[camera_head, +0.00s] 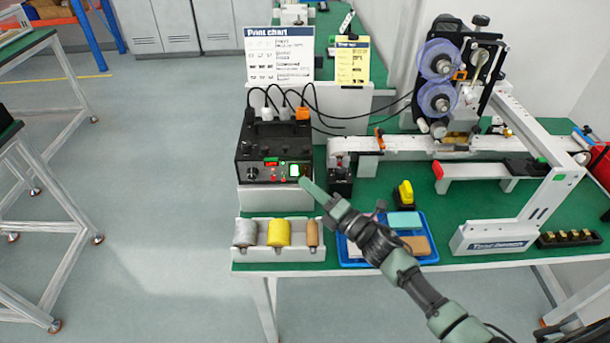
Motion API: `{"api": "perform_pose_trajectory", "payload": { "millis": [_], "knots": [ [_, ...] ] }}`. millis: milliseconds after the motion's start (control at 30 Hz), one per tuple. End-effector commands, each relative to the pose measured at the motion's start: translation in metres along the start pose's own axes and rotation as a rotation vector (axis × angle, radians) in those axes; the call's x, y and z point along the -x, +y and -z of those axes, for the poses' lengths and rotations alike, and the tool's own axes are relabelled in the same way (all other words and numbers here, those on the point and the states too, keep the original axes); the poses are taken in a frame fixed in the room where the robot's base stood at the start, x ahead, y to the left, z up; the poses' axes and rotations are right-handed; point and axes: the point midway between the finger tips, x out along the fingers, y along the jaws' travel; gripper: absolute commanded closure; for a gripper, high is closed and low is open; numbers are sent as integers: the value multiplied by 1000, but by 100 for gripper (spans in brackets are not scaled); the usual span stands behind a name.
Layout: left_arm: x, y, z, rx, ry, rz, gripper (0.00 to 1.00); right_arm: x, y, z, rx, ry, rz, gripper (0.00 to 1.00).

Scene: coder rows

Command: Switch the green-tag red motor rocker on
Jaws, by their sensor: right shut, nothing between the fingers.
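A black control box (248,139) stands on a white block at the left end of the green bench. Its front carries a small red rocker (271,163) with a bit of green at its upper edge; it is too small to tell which way it is tipped. To its right is a bright green-lit switch or display (294,170). My right gripper (306,184) is shut and empty. Its tip is at the lower right of the box's front, right of the red rocker; I cannot tell if it touches the box. My left gripper is out of view.
A white tray with grey, yellow and tan rolls (278,233) sits in front of the box. A blue tray (428,259) lies under my right arm. A labelling machine (440,85) with purple reels stands at right. Cables rise from the box to the right.

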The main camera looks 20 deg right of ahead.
Motion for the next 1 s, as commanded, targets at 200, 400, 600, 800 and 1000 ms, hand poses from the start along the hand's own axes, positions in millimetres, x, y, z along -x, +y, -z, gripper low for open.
{"api": "perform_pose_trajectory", "payload": {
  "millis": [200, 400, 600, 800, 1000],
  "knots": [
    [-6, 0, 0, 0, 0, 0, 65, -4, -4, -3, 1, -1, -1, 100],
    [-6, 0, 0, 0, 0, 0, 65, -6, -4, -4, 0, 0, 0, 100],
    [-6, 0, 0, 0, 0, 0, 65, -6, -4, -4, 0, 0, 0, 100],
    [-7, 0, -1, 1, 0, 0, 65, -7, -5, -5, 0, 0, 0, 100],
    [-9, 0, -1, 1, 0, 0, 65, -9, -7, -6, 1, 0, 0, 100]
  ]
}}
